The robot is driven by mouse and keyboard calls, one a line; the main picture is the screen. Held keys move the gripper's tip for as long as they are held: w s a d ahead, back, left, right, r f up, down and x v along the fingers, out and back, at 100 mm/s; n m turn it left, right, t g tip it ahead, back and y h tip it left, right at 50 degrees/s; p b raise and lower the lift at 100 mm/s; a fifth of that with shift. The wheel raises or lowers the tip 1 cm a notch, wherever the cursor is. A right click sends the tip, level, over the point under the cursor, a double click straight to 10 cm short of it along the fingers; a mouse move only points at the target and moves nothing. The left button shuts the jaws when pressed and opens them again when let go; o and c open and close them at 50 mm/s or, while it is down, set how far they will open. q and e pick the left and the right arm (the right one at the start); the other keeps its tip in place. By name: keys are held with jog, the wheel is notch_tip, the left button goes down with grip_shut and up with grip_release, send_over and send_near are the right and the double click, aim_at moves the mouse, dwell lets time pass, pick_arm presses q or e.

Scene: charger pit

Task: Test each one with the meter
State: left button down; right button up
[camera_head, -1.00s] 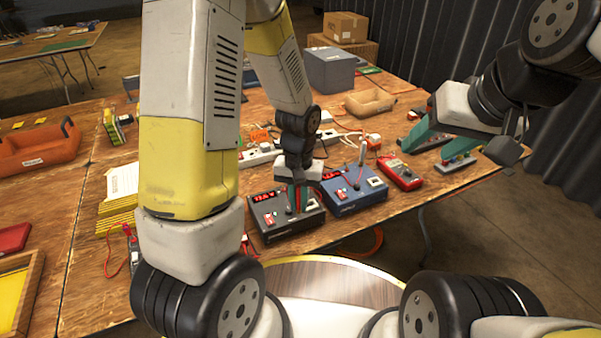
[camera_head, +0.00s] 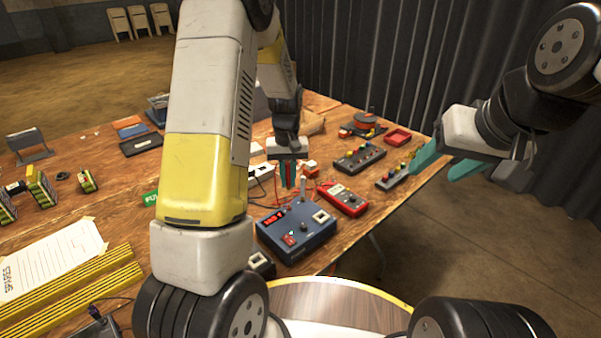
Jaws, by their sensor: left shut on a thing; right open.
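A red handheld meter (camera_head: 345,198) lies on the table beside a blue box (camera_head: 297,230) with a red display, a knob and a socket. A pale upright cylinder (camera_head: 303,186) stands at that box's back edge. My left gripper (camera_head: 288,184), with teal fingers pointing down, is just behind the blue box. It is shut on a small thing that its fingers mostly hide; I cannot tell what. My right gripper (camera_head: 446,166) is open and empty at the table's right edge, near a grey block with coloured knobs (camera_head: 393,177). A dark box (camera_head: 261,263) is mostly hidden behind my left arm.
A second knobbed block (camera_head: 359,157) and a red tray (camera_head: 397,137) lie at the back right. Battery-like packs (camera_head: 42,188) stand at the left, near a paper sheet (camera_head: 52,258) and yellow strips (camera_head: 75,295). Red leads and white sockets crowd the area around my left gripper.

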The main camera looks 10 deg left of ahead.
pick_arm(q)
jog(key=shift+f, duration=2.95)
jog(key=shift+f, duration=0.9)
jog(key=c, duration=1.3)
grip_release()
jog(key=shift+o, duration=1.4)
jog(key=shift+r, duration=0.1)
jog(key=shift+r, duration=3.7)
